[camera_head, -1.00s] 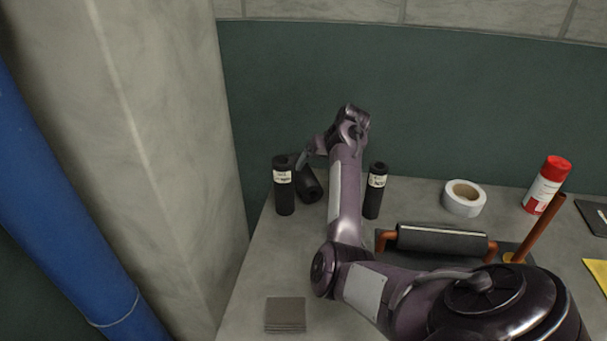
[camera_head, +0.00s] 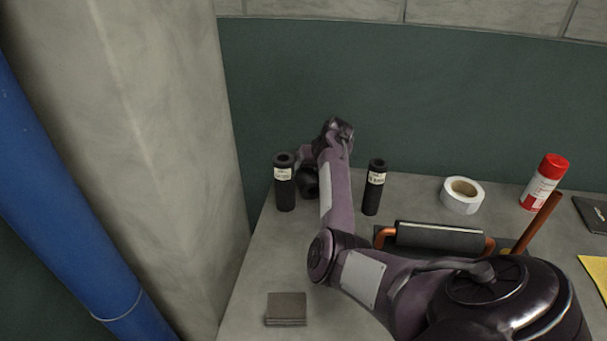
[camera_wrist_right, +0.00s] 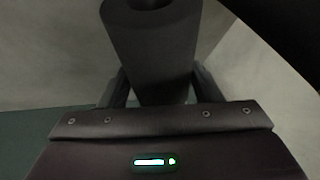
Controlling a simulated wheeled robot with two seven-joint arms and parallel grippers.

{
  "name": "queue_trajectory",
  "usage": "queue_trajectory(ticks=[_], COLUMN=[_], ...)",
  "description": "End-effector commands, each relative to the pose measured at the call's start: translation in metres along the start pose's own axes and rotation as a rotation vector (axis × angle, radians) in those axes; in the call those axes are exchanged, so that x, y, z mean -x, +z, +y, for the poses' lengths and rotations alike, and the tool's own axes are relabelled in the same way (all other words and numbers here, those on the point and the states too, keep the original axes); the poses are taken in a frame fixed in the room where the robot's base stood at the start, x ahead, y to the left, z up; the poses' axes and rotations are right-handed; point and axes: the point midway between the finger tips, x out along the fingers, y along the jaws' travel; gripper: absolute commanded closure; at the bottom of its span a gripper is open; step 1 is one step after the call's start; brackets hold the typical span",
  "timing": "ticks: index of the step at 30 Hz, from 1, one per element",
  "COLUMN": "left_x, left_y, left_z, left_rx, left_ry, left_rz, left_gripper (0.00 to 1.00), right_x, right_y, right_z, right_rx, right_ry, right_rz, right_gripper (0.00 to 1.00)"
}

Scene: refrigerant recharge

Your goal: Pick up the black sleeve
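A black sleeve (camera_head: 309,184) without a visible label shows behind the labelled one at the back left of the table, partly covered by my arm. In the right wrist view the sleeve (camera_wrist_right: 152,45) stands between the two fingers, its open end toward the top of the picture. My right gripper (camera_wrist_right: 160,88) has a finger close against each side of it and looks shut on it. Two other black sleeves with white labels stand upright, one at the left (camera_head: 284,186) and one right of my arm (camera_head: 374,190). My left gripper is not in view.
A black roll with copper pipe (camera_head: 438,238), a white tape roll (camera_head: 462,195) and a red-capped can (camera_head: 544,182) are to the right. A stack of grey squares (camera_head: 286,308) lies at the front left. A concrete pillar (camera_head: 165,150) rises beside the table.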

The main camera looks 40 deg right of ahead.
Motion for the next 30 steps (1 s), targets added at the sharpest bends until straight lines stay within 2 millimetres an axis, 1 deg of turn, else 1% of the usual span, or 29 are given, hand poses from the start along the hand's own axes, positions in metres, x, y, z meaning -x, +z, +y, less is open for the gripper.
queue_trajectory(ticks=[1, 3, 4, 12, 17, 23, 26, 30], left_x=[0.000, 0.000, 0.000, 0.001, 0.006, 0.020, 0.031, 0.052], left_y=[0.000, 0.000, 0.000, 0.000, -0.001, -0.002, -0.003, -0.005], left_z=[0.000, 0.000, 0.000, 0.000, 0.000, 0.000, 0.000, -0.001], left_rx=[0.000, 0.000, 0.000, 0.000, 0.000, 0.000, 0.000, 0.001], left_ry=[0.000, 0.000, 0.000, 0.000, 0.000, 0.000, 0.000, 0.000], left_rz=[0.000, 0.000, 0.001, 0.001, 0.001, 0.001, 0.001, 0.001], left_gripper=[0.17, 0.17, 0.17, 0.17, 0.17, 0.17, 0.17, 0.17], right_x=[0.000, 0.000, 0.000, 0.001, 0.006, 0.019, 0.030, 0.050], right_y=[0.000, 0.000, 0.000, 0.000, -0.002, -0.008, -0.013, -0.021], right_z=[0.000, 0.000, 0.000, 0.000, -0.002, -0.006, -0.010, -0.017], right_rx=[0.000, 0.000, 0.000, 0.000, 0.000, 0.000, -0.001, 0.000], right_ry=[0.000, 0.000, 0.000, 0.000, 0.000, 0.001, 0.001, 0.001], right_rz=[0.000, 0.000, 0.000, 0.000, 0.000, 0.001, 0.001, 0.000], right_gripper=[0.54, 0.64, 0.65, 0.66, 0.66, 0.66, 0.66, 0.66])
